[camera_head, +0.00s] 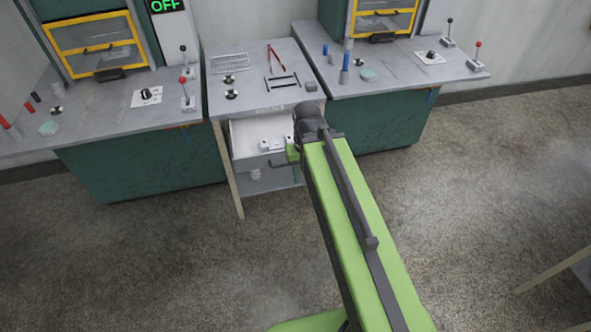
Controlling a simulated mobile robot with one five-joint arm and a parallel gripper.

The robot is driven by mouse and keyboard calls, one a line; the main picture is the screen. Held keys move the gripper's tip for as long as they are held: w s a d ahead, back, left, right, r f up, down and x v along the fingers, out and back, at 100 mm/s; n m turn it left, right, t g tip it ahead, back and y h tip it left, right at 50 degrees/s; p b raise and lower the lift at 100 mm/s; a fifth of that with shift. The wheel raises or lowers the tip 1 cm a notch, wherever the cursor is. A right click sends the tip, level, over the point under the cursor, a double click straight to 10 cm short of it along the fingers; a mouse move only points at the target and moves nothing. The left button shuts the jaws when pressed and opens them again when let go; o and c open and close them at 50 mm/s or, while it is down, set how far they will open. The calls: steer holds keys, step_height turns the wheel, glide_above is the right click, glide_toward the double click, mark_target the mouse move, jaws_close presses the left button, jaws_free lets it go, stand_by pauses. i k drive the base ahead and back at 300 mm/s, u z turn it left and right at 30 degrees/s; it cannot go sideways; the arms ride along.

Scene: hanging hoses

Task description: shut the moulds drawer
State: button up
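The drawer (247,132) under the middle table stands pulled out, with its pale inside showing below the tabletop. A few small white items lie at its front. I cannot read a label on it. A dark handle-like bar (280,163) shows at its front right, close to my gripper. My gripper (291,153) is at the end of my green arm, at the drawer's front right. Its fingers are small and partly hidden by my wrist, so I cannot tell whether they are open or touch the drawer. The drawer's right part is hidden behind my arm.
The middle table (245,97) carries red-handled pliers (275,55), a dark frame (282,82) and small discs. Green machine benches stand left (140,165) and right (385,118), with levers on top. A lower shelf lies under the drawer. The floor in front is clear.

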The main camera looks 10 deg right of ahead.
mark_target(246, 132)
steer(key=u, duration=0.15)
steer(key=i, duration=0.9)
steer(key=z, duration=0.55)
steer(key=k, duration=1.25)
steer(key=u, duration=1.25)
steer(key=i, duration=1)
steer(key=z, duration=0.1)
